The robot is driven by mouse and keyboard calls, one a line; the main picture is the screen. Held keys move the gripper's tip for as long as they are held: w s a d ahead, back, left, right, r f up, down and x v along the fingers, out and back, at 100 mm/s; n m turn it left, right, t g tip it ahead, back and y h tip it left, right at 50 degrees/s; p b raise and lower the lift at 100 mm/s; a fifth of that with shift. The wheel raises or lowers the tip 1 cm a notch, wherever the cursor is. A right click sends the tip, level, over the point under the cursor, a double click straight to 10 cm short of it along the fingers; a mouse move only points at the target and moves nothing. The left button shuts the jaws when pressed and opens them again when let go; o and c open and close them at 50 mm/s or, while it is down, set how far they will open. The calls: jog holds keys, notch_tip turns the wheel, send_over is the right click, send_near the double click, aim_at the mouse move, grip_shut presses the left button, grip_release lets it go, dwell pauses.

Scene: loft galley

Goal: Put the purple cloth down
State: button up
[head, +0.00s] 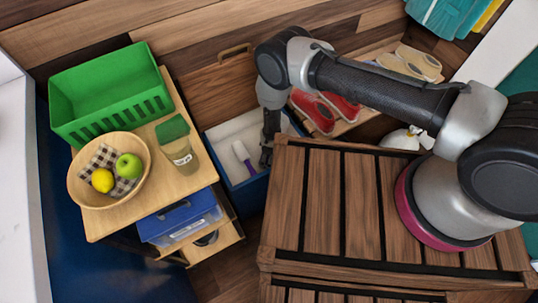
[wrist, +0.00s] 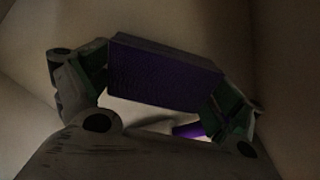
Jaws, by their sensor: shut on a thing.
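The purple cloth (wrist: 165,72) is a dark, folded block between the two fingers of my gripper (wrist: 155,90) in the wrist view. My gripper is shut on it. In the head view my gripper (head: 266,158) points down into a blue box with a pale inside (head: 225,132), near its right side. I cannot make out the cloth in the head view; the gripper or the box wall hides it. The wrist view is dim, with pale walls close around, and does not show whether the cloth touches the bottom.
A white thing with a purple handle (head: 243,157) lies in the box, left of my gripper. A slatted wooden top (head: 322,200) stands close on the right.

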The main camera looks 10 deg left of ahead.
jog(key=o, duration=0.9)
jog(key=shift+c, duration=0.2)
notch_tip(320, 180, up, 12)
jog(key=d, duration=0.1)
jog(key=shift+d, duration=0.2)
